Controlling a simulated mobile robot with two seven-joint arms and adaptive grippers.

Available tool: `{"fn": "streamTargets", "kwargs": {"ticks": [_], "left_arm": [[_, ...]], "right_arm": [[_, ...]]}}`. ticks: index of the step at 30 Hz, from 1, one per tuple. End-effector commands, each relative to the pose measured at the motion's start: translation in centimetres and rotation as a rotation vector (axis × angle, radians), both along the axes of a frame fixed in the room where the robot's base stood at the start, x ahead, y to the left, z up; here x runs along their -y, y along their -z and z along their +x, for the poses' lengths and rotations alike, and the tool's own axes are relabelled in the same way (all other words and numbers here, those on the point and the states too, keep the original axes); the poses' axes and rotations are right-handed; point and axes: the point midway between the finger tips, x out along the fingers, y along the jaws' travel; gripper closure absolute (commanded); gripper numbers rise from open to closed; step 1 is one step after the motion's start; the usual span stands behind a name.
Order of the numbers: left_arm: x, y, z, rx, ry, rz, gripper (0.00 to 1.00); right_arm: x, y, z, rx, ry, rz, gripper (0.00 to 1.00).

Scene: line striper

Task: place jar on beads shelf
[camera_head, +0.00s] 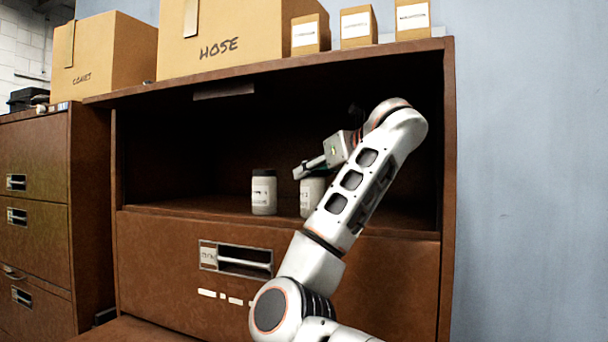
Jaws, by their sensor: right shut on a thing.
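A white jar (312,194) with a label stands in or just above the open shelf (190,207) of the brown cabinet. My right gripper (308,171) is at the top of this jar and shut on it. My right arm hides the jar's right side. I cannot tell whether the jar's base touches the shelf. A second white jar (264,194) with a dark lid stands upright on the shelf, a little to the left and apart from the first. My left gripper does not show.
Cardboard boxes, one marked HOSE (225,45), and several small labelled boxes (358,27) stand on the cabinet top. A drawer front with a handle (236,259) is below the shelf. The shelf's left part is empty. A drawer cabinet (35,220) stands at left.

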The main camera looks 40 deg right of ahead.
Motion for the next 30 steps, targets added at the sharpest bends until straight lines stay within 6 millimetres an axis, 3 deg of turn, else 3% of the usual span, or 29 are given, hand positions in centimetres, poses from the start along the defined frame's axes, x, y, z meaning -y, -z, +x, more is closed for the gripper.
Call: {"fn": "streamTargets", "kwargs": {"ticks": [10, 11, 12, 23, 30], "left_arm": [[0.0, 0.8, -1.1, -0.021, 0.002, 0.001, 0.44], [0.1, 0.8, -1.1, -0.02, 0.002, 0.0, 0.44], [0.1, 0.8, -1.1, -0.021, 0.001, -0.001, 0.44], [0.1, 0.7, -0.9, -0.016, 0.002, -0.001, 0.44], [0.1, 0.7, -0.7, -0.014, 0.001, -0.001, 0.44]], "right_arm": [[0.3, 0.1, -0.2, 0.005, -0.001, 0.0, 1.0], [0.3, 0.2, -0.2, 0.003, -0.001, 0.0, 0.54], [0.3, 0.2, -0.2, 0.003, -0.001, 0.0, 0.45], [0.3, 0.1, -0.3, 0.004, -0.001, 0.0, 0.45], [0.2, -0.4, -1.9, 0.004, 0.001, 0.0, 0.45]]}}
